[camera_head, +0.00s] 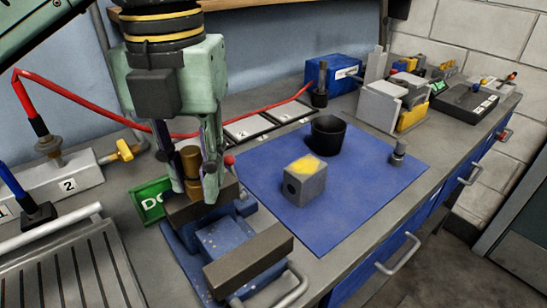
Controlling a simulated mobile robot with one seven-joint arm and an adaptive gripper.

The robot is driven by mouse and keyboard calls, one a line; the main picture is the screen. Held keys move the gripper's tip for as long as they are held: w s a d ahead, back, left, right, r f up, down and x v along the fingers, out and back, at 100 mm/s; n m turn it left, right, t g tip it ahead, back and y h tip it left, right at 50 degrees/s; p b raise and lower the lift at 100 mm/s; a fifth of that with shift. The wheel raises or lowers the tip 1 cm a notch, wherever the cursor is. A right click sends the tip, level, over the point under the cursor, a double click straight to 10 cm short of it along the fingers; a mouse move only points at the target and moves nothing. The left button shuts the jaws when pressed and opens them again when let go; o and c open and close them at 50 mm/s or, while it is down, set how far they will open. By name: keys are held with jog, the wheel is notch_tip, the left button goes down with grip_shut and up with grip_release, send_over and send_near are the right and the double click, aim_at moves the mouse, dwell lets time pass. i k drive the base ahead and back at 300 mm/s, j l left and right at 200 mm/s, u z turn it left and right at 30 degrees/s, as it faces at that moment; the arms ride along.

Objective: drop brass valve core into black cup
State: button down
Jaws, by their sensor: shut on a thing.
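The brass valve core (191,163) is a gold-brown cylinder standing upright between the fingers of my gripper (194,180), which is shut on it. My gripper is at the left of the view, over the jaws of a blue vise (240,240). The lower end of the core is close to the vise jaws, and I cannot tell whether it touches them. The black cup (328,135) stands upright on the blue mat (390,178), right of my gripper and apart from it. The inside bottom of the cup is hidden.
A grey block (304,188) with a yellow top and a small metal part (398,152) sit on the mat. A red hose (255,125) runs behind my gripper.

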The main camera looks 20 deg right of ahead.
aim_at(323, 144)
jog(key=l, duration=0.55)
jog(key=i+l, duration=0.15)
jog(key=l, duration=0.2)
jog(key=i+l, duration=0.15)
jog(key=l, duration=0.2)
jog(key=i+l, duration=0.15)
jog(key=l, duration=0.15)
